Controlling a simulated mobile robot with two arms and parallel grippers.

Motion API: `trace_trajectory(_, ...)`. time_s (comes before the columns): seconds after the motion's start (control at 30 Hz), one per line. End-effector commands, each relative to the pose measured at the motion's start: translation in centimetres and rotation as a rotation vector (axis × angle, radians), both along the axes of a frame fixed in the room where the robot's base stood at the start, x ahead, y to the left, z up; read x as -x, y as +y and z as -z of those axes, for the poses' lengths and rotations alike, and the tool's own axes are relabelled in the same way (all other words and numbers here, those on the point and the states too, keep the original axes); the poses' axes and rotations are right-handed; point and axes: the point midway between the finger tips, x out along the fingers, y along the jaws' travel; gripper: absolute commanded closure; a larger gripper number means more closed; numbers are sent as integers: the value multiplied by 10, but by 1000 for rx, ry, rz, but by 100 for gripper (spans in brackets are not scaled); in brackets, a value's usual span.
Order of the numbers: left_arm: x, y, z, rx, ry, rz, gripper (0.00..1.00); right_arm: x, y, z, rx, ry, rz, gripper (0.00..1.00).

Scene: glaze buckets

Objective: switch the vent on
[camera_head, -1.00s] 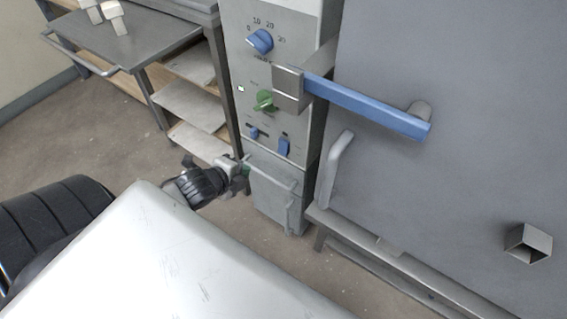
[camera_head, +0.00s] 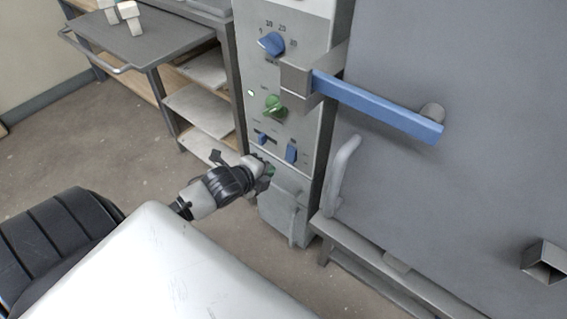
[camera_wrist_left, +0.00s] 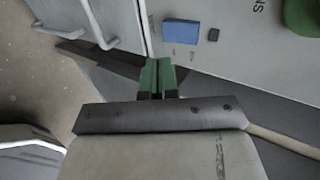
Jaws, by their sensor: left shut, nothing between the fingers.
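My left gripper (camera_head: 268,171) is just below these lower switches, shut and empty. The green knob (camera_wrist_left: 302,15) is at the right edge. My right gripper is out of view.
A blue-handled lever (camera_head: 375,106) sticks out right of the panel, beside a big grey door (camera_head: 470,70). A grey handle (camera_head: 342,174) stands below it. A lower cabinet (camera_head: 284,210) is under the panel. A metal table (camera_head: 140,35) with shelves stands at left.

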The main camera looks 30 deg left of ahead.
Motion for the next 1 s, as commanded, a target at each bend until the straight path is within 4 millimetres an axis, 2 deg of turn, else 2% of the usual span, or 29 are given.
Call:
trace_trajectory(0.03,-12,-1,8,3,-3,-3,100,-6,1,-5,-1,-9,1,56)
trace_trajectory(0.17,-34,-3,21,3,-2,-2,100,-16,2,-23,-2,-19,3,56)
trace_trajectory(0.4,-64,-6,28,2,-2,0,100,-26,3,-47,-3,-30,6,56)
trace_trajectory(0.57,-70,-6,29,-1,-1,1,100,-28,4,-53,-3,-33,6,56)
trace_trajectory(0.93,-70,-6,30,0,-6,1,100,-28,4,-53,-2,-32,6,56)
trace_trajectory(1.0,-72,-6,33,1,-24,-1,100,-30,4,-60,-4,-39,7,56)
